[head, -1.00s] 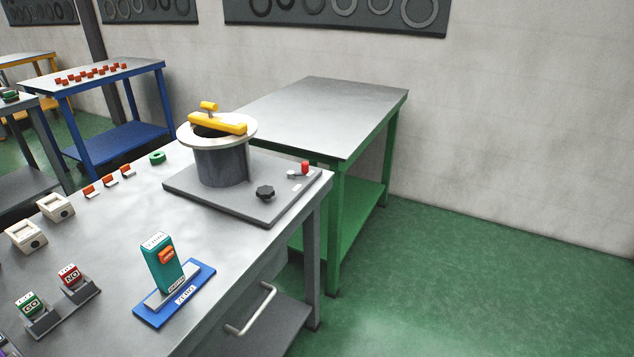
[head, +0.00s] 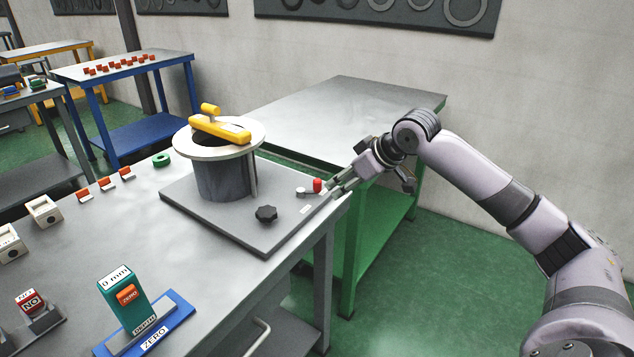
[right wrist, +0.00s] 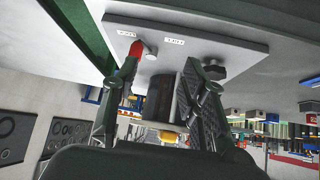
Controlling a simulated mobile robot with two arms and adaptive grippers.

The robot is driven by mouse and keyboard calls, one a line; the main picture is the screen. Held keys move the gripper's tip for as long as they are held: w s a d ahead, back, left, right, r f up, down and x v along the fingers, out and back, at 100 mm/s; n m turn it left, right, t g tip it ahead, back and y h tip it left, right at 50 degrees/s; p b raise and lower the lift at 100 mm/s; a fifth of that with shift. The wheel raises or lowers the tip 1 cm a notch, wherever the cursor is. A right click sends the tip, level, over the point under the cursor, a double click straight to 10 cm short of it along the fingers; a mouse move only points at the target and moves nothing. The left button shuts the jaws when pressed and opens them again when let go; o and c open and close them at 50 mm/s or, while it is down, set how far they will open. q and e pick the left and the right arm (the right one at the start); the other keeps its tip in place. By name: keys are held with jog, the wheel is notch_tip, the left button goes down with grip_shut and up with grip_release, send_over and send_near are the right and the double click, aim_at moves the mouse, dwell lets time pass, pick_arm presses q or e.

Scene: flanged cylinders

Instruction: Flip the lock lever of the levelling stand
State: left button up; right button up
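The levelling stand (head: 191,203) is a flat grey plate on the near table's right corner. Its lock lever (head: 317,185) has a red knob and a pale pivot, near the plate's right edge. A black knob (head: 266,214) sits on the plate too. A grey flanged cylinder (head: 222,180) stands on the plate with a yellow tool (head: 221,129) on its flange. My right gripper (head: 340,185) is open, just right of the lever. In the right wrist view the open gripper (right wrist: 160,68) has the red knob (right wrist: 135,48) by its left fingertip; contact is unclear. My left gripper is not in view.
A teal gauge (head: 124,299) on a blue ZERO base stands at the table's front. A green ring (head: 161,160), orange-and-white pieces and white blocks lie to the left. A green-legged table (head: 345,115) stands behind, with open floor at right.

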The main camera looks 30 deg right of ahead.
send_near(319, 180)
jog(key=shift+m+t, duration=0.4)
jog(key=x, duration=0.5)
jog(key=p+x, duration=0.1)
jog(key=x, duration=0.4)
jog(key=shift+f, duration=0.5)
